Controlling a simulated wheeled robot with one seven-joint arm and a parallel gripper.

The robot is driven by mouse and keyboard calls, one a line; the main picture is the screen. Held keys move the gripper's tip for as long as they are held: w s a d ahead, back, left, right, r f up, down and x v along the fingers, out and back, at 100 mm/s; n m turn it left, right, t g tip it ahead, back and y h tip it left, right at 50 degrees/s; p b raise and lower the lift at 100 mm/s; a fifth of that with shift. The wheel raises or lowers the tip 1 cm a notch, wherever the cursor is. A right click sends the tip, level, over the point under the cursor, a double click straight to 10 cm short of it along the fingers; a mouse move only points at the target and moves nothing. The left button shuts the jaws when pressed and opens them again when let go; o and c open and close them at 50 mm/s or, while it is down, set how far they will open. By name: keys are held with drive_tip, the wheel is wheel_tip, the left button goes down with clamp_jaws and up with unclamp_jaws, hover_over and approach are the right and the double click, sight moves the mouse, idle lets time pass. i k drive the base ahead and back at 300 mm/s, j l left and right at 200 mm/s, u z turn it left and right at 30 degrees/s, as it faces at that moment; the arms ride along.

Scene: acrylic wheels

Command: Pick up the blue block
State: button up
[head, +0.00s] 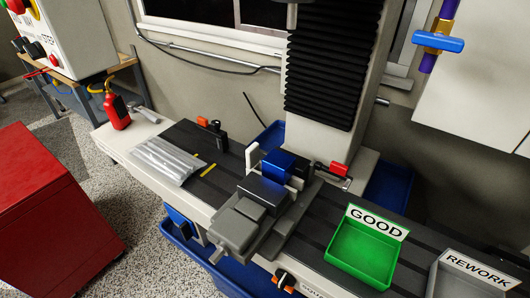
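The blue block (279,165) sits on top of the dark grey vise (243,224) in the middle of the machine table. Its top is dark blue and its near side is brighter blue. Pale upright plates stand close to its left and right; I cannot tell whether they touch it. My gripper is not in view.
A green GOOD tray (362,250) and a grey REWORK tray (470,276) stand to the right on the machine table (318,226). A ribbed machine column (335,65) rises behind the block.

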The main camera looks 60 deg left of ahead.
sight(277, 167)
drive_tip(key=u, duration=1.45)
